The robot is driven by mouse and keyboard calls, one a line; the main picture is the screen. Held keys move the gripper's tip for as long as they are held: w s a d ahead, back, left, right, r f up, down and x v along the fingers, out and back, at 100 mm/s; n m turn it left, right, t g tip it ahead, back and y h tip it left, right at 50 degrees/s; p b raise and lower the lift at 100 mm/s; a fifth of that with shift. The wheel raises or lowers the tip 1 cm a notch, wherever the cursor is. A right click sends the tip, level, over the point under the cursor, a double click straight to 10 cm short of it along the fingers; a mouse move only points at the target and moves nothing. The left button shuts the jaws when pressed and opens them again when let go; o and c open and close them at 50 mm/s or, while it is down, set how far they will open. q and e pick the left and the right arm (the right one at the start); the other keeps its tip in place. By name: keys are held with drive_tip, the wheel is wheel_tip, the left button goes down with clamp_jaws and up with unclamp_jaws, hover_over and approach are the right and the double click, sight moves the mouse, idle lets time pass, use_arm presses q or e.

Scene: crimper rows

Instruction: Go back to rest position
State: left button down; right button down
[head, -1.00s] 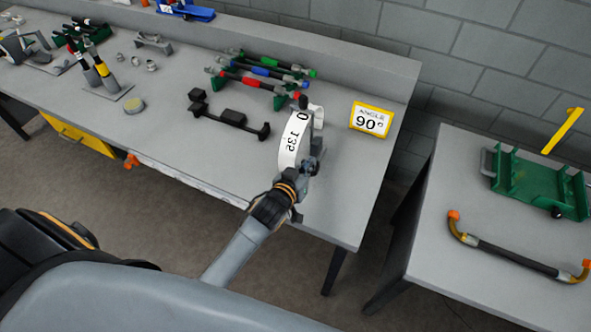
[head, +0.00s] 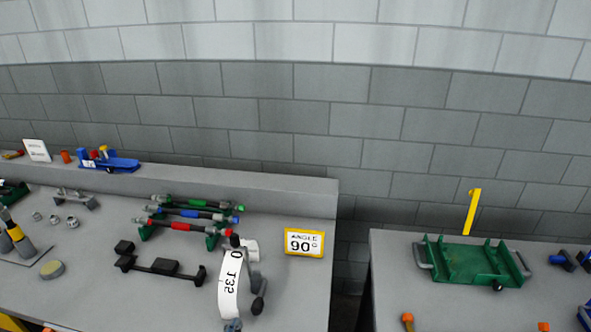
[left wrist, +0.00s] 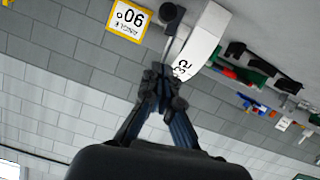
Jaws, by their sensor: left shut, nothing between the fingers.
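The bending tool with a white angle scale (head: 229,287), marked 135, stands at the front of the workbench. It has dark handles, and its scale also shows in the left wrist view (left wrist: 205,42). My left gripper (left wrist: 160,72) is shut and empty, with its fingertips close to the tool in that view. I cannot tell whether they touch it. In the head view only a small grey piece at the bottom edge, below the scale, may be my left gripper; the arm is out of frame. My right gripper is not in view.
A yellow-framed ANGLE 90° sign (head: 305,243) stands right of the tool. A black fixture (head: 162,268) and a rack of coloured tubes (head: 190,213) lie left and behind. A green cradle (head: 470,263) is on the right table (head: 400,250). A gap separates the tables.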

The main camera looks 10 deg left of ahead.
use_arm(q)
drive_tip(key=s+a+f+m+g, duration=0.1)
drive_tip(key=s+m+g, duration=0.1)
drive_tip(key=s+g, duration=0.6)
drive_tip(key=s+a+f+m+g, duration=0.1)
drive_tip(key=s+f+g, duration=0.15)
drive_tip(key=s, duration=0.95)
wheel_tip(320, 180, down, 28)
drive_tip(key=s+r+g+b, duration=0.1)
drive_tip(key=s+g+b, duration=0.1)
drive_tip(key=s+a+f+y, duration=0.1)
drive_tip(key=s+a+f, duration=0.1)
drive_tip(key=s+f, duration=1.4)
drive_tip(key=shift+s+a+f+g+b, duration=0.2)
drive_tip(key=shift+f+g+b, duration=0.25)
drive_tip(key=shift+f, duration=0.2)
